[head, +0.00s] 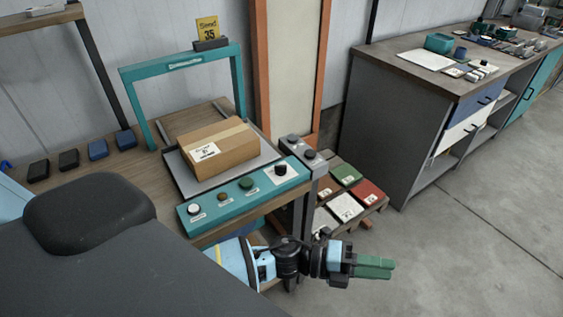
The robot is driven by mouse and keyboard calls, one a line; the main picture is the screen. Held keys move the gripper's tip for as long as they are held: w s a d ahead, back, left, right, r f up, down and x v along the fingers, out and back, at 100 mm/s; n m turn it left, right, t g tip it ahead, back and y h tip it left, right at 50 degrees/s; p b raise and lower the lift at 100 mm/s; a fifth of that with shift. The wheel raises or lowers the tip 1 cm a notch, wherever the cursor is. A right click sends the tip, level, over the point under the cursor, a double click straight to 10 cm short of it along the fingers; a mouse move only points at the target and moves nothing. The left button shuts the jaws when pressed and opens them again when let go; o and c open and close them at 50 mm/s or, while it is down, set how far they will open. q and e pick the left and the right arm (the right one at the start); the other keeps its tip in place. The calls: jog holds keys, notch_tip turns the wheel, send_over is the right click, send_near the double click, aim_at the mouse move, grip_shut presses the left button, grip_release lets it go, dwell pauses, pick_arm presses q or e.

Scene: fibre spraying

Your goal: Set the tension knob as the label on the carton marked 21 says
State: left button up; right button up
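A brown carton (220,148) sits on the grey plate of the teal-framed station. Its white label (204,152) has print too small to read surely; the large figure may be 21. A teal control panel (235,206) runs along the station's front edge. A black knob (280,170) stands at its right end on a white plate; its caption and setting are unreadable. My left gripper (378,267) is low, in front and right of the panel, apart from it. Its two green fingers lie together with no visible gap, and nothing shows between them. My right gripper is out of view.
A yellow sign (208,30) reads 35. A low rack holds coloured packs (346,207). Open floor (460,265) lies right.

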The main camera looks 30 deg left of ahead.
pick_arm(q)
jog(key=m+g, duration=0.3)
jog(key=m, duration=0.2)
notch_tip(320, 180, up, 8)
jog(key=m+g+y, duration=0.4)
jog(key=m+y, duration=0.8)
jog(key=y, duration=0.6)
send_over(281, 165)
jog(key=shift+s+r+b, duration=0.1)
jog(key=shift+b, duration=0.3)
jog(key=shift+m, duration=0.3)
jog(key=shift+f, duration=3.95)
grip_shut()
